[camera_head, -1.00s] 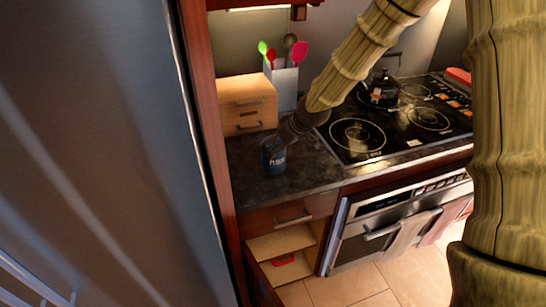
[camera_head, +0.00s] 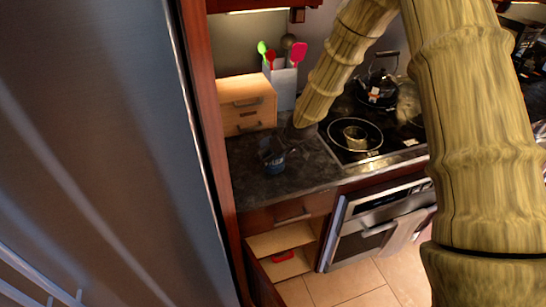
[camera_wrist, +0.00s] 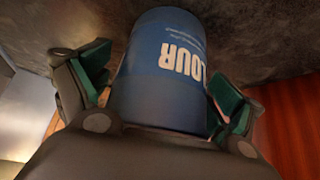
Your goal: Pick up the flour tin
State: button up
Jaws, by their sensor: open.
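The flour tin (camera_head: 274,162) is a small dark blue can standing on the dark counter left of the stove. In the wrist view the blue tin (camera_wrist: 165,80) fills the middle, with white lettering reading "LOUR" upside down. My gripper (camera_head: 271,149) is at the tin, its dark fingers around the tin's upper part in the head view. In the wrist view my gripper (camera_wrist: 160,92) has one green-padded finger on each side of the tin. The left finger shows a small gap; contact on the right is unclear. The tin's far side is hidden.
A wooden drawer box (camera_head: 247,104) and a utensil holder (camera_head: 284,86) stand behind the tin. The stove (camera_head: 355,135) with a kettle (camera_head: 380,88) is to the right. Below the counter is an open cabinet (camera_head: 282,258) with a red item (camera_head: 283,257). A fridge (camera_head: 100,150) stands close at left.

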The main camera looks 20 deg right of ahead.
jog(key=c, duration=1)
jog(key=shift+r, duration=0.1)
